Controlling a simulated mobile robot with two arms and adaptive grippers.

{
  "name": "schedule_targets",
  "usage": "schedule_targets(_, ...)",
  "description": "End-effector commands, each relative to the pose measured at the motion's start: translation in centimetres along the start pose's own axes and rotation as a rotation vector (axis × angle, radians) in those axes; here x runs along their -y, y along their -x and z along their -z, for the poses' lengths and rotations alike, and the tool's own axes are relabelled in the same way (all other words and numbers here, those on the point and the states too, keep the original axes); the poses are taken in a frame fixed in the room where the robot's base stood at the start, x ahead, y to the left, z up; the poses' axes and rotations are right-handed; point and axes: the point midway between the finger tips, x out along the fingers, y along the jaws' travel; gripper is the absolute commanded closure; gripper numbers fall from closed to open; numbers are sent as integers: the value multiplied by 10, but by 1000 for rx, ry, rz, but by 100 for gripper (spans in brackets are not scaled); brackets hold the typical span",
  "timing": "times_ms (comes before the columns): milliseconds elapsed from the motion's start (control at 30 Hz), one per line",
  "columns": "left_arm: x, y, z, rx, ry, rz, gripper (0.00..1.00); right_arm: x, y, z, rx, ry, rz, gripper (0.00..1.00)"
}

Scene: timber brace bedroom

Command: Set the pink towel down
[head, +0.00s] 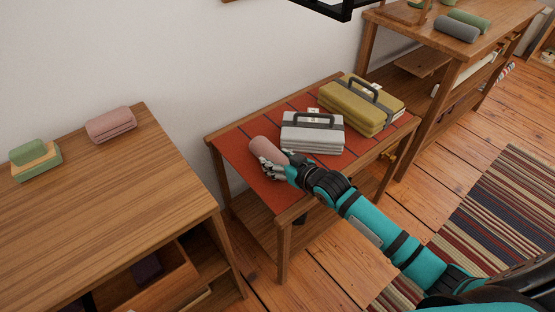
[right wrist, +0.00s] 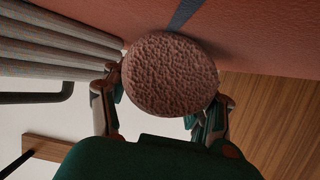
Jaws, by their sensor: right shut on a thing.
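The pink towel (head: 263,149) is a small roll at the left part of a low wooden table (head: 284,222) topped with a red runner (head: 235,143). My right gripper (head: 278,165) is shut on it. In the right wrist view, the round end of the pink towel (right wrist: 170,75) sits between both fingers (right wrist: 165,105), close to the red runner. I cannot tell whether it touches the runner. My left gripper is not in view.
A grey bundle (head: 312,134) and an olive bundle (head: 360,105), both with dark handles, stand right of the towel. A wooden cabinet (head: 100,208) at left bears a folded pink cloth (head: 111,124) and a green-and-yellow stack (head: 37,160). The runner's front left is clear.

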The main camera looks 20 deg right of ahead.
Motion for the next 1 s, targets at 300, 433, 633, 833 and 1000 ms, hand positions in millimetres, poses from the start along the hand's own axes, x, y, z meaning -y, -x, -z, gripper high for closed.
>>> schedule_targets(300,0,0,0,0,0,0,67,0,0,-2,1,0,0,17)
schedule_targets(433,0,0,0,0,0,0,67,0,0,-2,2,0,0,17)
schedule_targets(633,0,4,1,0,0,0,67,0,10,2,4,0,0,17)
schedule_targets(833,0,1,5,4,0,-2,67,0,51,2,5,-1,1,17)
schedule_targets(1000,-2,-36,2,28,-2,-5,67,0,87,3,4,0,0,17)
